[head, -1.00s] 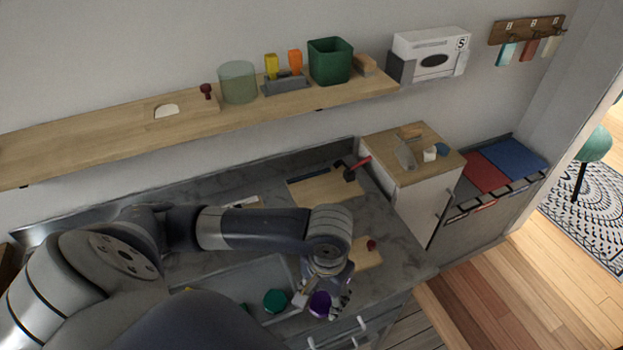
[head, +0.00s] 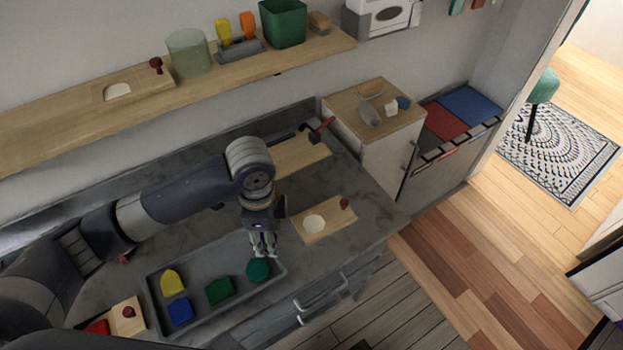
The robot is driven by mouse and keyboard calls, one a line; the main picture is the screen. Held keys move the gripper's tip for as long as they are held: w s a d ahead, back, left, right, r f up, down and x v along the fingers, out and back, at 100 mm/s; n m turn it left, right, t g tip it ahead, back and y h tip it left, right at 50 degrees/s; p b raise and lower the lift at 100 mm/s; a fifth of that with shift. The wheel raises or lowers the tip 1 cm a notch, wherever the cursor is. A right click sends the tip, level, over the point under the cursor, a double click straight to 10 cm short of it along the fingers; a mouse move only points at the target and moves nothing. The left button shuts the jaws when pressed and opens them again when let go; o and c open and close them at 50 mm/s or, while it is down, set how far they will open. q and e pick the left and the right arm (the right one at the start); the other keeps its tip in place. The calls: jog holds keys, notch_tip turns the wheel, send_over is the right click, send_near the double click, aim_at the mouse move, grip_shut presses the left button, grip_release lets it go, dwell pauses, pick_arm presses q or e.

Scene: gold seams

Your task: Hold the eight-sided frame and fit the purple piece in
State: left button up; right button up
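My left gripper (head: 265,254) hangs above the back right end of the grey tray (head: 205,263), fingers down. Its fingers look apart, with nothing seen between them. No purple piece shows now; I cannot tell whether the gripper or arm hides it. A wooden board (head: 334,229) with a pale, roundish opening (head: 314,223) and a dark red knob (head: 343,203) lies on the counter right of the gripper. The opening looks empty; I cannot count its sides. My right gripper is not in view.
The tray holds a yellow piece (head: 172,282), a blue piece (head: 180,311), a green piece (head: 219,290) and a teal piece (head: 258,270). Another board (head: 127,320) with a red piece (head: 98,328) lies at lower left. A shelf (head: 60,129) runs above the counter.

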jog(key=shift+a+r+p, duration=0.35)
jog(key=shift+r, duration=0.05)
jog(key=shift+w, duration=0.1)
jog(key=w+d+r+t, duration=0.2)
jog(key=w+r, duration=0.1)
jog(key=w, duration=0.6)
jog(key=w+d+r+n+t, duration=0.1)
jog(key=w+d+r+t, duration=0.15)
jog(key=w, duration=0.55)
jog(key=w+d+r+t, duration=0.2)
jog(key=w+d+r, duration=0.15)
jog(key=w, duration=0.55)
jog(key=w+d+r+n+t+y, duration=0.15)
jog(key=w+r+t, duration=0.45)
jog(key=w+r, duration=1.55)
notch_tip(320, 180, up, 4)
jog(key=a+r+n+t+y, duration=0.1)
pick_arm(q)
jog(key=w+d+r+m, duration=0.4)
jog(key=m, duration=0.7)
jog(key=w+d+r+m, duration=0.3)
jog(key=w+d+m, duration=0.2)
jog(key=m, duration=0.7)
jog(key=shift+r, duration=0.35)
pick_arm(e)
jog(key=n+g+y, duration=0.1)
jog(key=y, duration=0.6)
send_near(346, 205)
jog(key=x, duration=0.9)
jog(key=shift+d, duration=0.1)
